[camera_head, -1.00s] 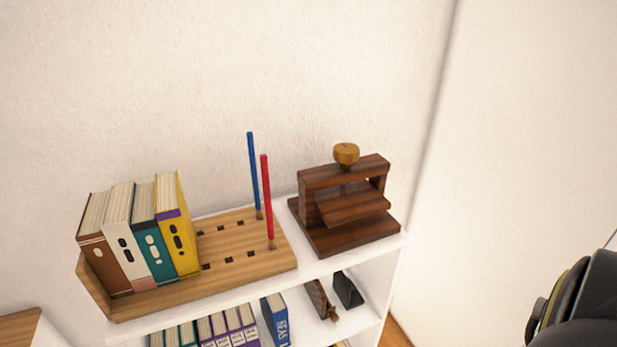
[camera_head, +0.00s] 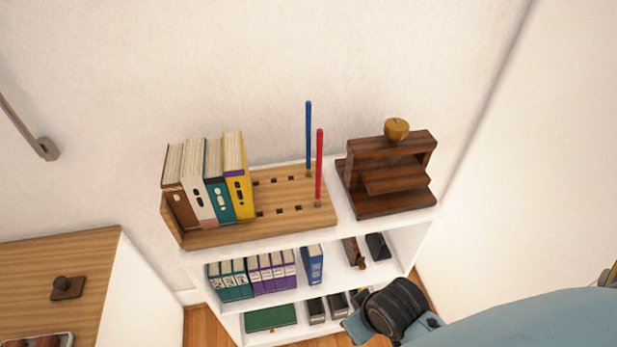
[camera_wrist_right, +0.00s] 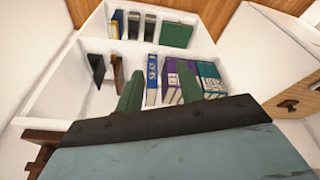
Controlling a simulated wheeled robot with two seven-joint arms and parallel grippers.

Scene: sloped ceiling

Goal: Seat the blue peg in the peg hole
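The blue peg (camera_head: 308,134) stands upright at the back right of the wooden rack (camera_head: 215,237) on the white shelf's top. Its lower end meets the rack; whether it is fully seated I cannot tell. The rack has two rows of dark square holes (camera_head: 278,210). My right gripper is below and in front of the rack in the head view, its fingers hidden there behind my wrist. In the right wrist view the right gripper (camera_wrist_right: 160,94) has two green fingers spread apart with nothing between them, over the shelf front. My left gripper is not in view.
A red peg (camera_head: 319,160) stands just in front of the blue one. Several books (camera_head: 238,178) fill the rack's left. A dark wooden press (camera_head: 385,206) stands to the right. Lower shelves hold binders (camera_head: 272,272). A wooden cabinet (camera_head: 100,262) is at left.

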